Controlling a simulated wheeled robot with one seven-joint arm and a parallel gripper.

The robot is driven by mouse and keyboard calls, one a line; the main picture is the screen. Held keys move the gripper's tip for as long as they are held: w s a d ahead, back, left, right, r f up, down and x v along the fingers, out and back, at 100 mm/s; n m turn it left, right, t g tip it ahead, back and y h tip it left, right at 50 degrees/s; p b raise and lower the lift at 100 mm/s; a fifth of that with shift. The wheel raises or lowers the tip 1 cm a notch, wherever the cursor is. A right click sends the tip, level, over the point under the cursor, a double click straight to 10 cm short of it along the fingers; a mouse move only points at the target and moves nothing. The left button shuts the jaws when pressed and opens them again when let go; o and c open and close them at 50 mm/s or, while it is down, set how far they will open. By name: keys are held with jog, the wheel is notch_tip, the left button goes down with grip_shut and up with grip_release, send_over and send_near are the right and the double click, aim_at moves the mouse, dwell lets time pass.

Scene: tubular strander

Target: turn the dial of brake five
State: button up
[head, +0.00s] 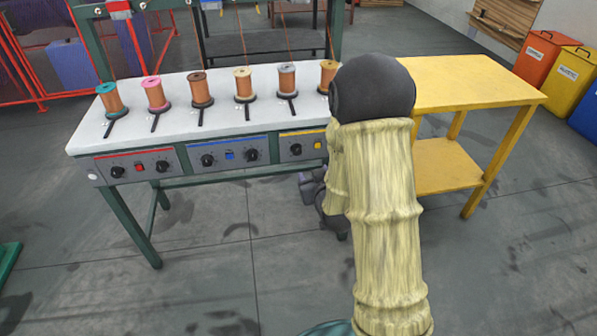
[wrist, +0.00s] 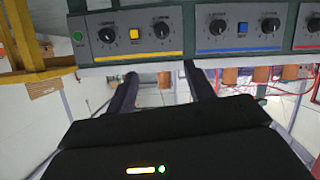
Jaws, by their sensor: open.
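The yellow-striped control panel (head: 301,146) is at the right of the bench front, partly behind my arm in the head view. One black dial (head: 296,149) shows at its left. The labels are too small to read, but this dial fits brake five by position. My gripper (wrist: 160,70) is open and empty, its two fingers apart and pointing toward the panel, not seen touching the dial. In the head view my arm hides most of it.
A yellow button (wrist: 133,35) sits between the two dials. A blue-striped panel (head: 229,153) and a red-striped panel (head: 137,165) are to the left. Several spools stand on the white bench top (head: 180,121). A yellow table (head: 470,82) stands close at the right. Floor in front is clear.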

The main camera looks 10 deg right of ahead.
aim_at(297, 152)
notch_tip(297, 152, down, 9)
jog(key=w+t+b, duration=0.1)
jog(key=t+b, duration=0.3)
jog(key=b, duration=0.3)
jog(key=shift+w+n+y, duration=0.25)
jog(key=shift+n+y, duration=0.15)
jog(key=shift+r, duration=0.15)
jog(key=w, duration=0.5)
jog(key=w+b, duration=0.1)
jog(key=w, duration=0.5)
jog(key=w+a+b, duration=0.1)
jog(key=w, duration=0.5)
jog(key=shift+w, duration=0.25)
jog(key=c, duration=1)
